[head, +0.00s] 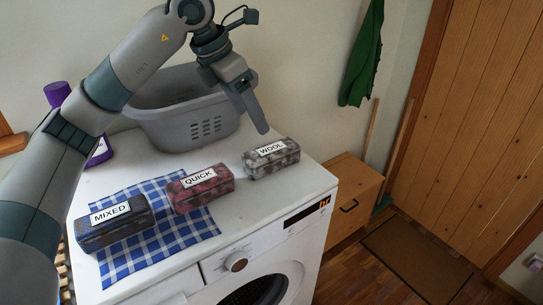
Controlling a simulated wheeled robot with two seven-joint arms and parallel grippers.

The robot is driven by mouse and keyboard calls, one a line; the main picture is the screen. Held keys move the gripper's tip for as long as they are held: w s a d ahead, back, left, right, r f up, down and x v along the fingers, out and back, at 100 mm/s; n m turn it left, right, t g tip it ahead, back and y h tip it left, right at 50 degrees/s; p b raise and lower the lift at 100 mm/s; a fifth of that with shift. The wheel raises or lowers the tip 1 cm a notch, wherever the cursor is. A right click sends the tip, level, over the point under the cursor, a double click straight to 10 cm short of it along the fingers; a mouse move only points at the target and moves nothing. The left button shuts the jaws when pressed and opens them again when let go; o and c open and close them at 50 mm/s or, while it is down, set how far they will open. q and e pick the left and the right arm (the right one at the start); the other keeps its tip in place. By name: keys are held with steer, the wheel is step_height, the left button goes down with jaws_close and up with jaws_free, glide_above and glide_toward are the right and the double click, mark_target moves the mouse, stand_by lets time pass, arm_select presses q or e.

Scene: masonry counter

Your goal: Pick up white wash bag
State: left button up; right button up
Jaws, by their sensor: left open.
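Three oblong labelled bags lie on top of a white washing machine (255,215). The bag labelled WOOL (278,162), mottled grey and whitish, is the palest and lies at the right on the bare top. The dark red bag labelled QUICK (206,195) lies in the middle, partly on a blue checked cloth (160,250). The dark blue-grey bag labelled MIXED (125,231) lies at the left on the cloth. No label reading white shows. My left gripper (259,125) is open and empty, pointing down just above and behind the WOOL bag. My right gripper is out of view.
A grey laundry basket (175,120) stands behind the bags, partly hidden by my left arm. A purple bottle (58,93) is at the far left. A wooden cabinet (352,190) stands right of the machine. The top's front right is clear.

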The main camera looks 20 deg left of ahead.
arm_select(q)
steer(key=p, duration=0.4)
glide_toward(270, 150)
steer(key=x, duration=0.5)
steer(key=shift+s+f, duration=0.15)
steer(key=shift+f, duration=0.1)
steer(key=shift+d+f, duration=0.1)
steer(key=shift+f, duration=0.3)
steer(key=shift+w+d+f+p, duration=0.2)
steer(key=shift+w+f+p, duration=0.25)
steer(key=shift+f+p, duration=0.3)
steer(key=p+x, duration=0.1)
steer(key=x, duration=0.1)
steer(key=shift+w+d+f+p, duration=0.1)
steer(key=shift+w+f+p, duration=0.2)
steer(key=shift+p, duration=0.1)
steer(key=shift+w+f, duration=0.1)
steer(key=shift+f, duration=0.3)
steer(key=c, duration=1.2)
